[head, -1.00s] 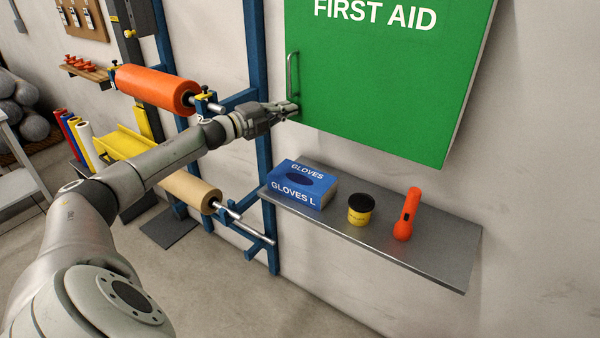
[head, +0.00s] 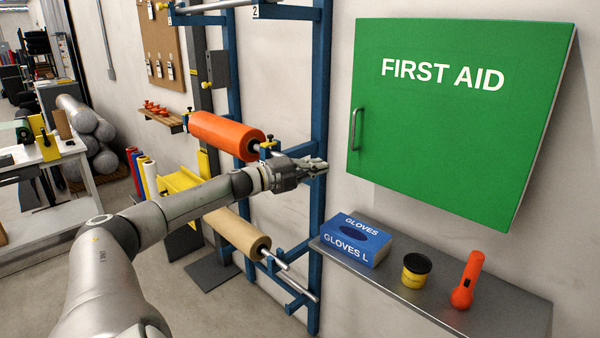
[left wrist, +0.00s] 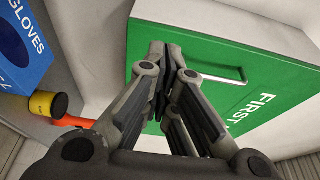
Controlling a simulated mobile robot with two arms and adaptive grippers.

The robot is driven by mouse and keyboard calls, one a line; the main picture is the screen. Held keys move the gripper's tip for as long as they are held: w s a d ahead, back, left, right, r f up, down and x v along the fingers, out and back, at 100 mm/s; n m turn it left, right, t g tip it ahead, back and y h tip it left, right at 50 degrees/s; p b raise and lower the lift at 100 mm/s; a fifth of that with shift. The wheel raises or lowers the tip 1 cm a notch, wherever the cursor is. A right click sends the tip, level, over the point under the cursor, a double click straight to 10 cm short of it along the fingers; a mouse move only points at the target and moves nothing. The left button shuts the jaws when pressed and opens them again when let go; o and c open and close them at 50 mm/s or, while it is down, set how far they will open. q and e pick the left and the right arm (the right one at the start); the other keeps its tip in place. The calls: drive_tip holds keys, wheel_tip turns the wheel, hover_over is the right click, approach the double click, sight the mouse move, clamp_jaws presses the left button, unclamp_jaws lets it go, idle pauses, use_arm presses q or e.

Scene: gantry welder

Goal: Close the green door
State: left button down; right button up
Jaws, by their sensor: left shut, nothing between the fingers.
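The green door (head: 450,120) with white FIRST AID lettering is on a wall cabinet at the right of the head view. It looks flat against the cabinet, and I see no gap along its handle side. Its metal handle (head: 356,128) is near the left edge. My left gripper (head: 322,164) is shut and empty, left of and below the handle, apart from the door in the head view. In the left wrist view the closed fingertips (left wrist: 165,52) overlap the green door (left wrist: 255,75) near its handle (left wrist: 222,77). My right gripper is not in view.
Below the door, a metal shelf (head: 500,314) holds a blue glove box (head: 357,241), a yellow-and-black jar (head: 416,271) and an orange flashlight (head: 467,281). A blue rack (head: 318,225) with an orange roll (head: 225,136) and a tan roll (head: 238,232) stands by my left arm.

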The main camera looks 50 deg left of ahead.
use_arm(q)
drive_tip(key=s+a, duration=0.2)
drive_tip(key=s, duration=0.1)
drive_tip(key=shift+s+a, duration=0.25)
drive_tip(key=shift+a, duration=0.15)
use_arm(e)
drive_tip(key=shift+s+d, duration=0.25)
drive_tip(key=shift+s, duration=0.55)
